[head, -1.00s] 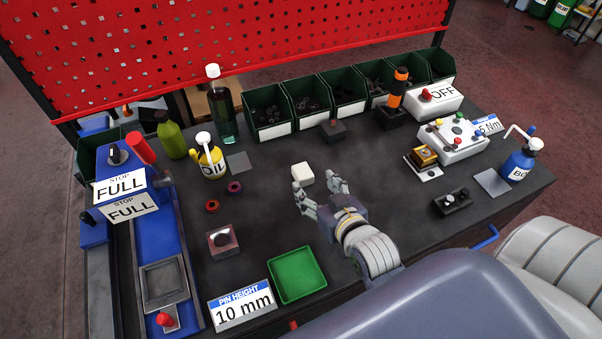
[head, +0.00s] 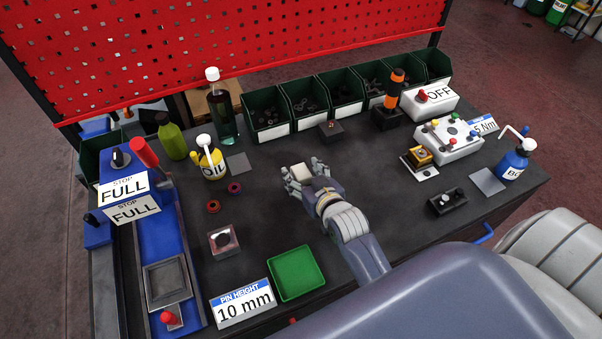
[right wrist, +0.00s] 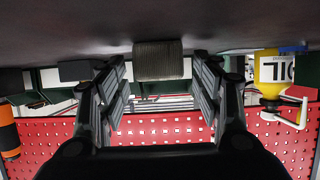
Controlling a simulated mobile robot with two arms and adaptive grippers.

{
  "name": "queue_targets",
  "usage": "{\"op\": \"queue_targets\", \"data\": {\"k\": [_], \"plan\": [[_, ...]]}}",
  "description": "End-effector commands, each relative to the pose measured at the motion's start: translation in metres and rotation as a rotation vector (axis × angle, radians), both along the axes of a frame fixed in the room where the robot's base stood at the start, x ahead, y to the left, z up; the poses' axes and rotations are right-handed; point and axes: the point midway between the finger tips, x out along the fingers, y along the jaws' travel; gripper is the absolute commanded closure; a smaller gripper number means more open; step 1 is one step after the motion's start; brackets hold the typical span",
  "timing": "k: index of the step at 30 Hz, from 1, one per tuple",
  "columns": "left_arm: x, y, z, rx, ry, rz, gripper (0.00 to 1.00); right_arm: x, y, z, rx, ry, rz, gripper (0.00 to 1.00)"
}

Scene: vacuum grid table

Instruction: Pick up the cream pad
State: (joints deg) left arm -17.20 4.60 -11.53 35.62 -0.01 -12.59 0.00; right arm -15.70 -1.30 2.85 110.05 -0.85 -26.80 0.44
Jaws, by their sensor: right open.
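The cream pad (head: 299,171) is a small pale block on the dark table, near the middle of the head view. My right gripper (head: 304,176) is low over the table with its fingers around the pad, one on each side. In the right wrist view, which is upside down, the pad (right wrist: 158,61) looks grey and ribbed. It sits between the tips of the open fingers (right wrist: 158,75), with a gap on each side. My left gripper is not in view.
A green tray (head: 296,273) lies at the front. Two small rings (head: 234,187) and a yellow oil bottle (head: 208,162) stand left of the pad. A dark block (head: 330,130) is behind it, before the green bins (head: 268,128).

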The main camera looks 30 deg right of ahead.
Motion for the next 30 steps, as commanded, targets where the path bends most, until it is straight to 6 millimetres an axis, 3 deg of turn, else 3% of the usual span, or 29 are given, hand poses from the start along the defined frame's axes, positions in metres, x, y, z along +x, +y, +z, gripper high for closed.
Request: {"op": "queue_targets", "data": {"k": [3,9,20,25,30], "plan": [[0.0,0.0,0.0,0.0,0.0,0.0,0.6,0.0,0.0,0.0,-0.001,0.0,0.0,0.4],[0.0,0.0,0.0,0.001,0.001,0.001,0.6,0.0,0.0,0.0,-0.001,0.0,0.0,0.84],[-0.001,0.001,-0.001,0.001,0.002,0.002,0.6,0.0,0.0,0.003,-0.001,0.0,0.0,0.84],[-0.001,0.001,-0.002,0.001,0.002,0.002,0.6,0.0,0.0,0.024,-0.001,-0.005,0.0,0.84],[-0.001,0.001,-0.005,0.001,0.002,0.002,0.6,0.0,0.0,0.059,-0.001,-0.007,0.001,0.84]]}}
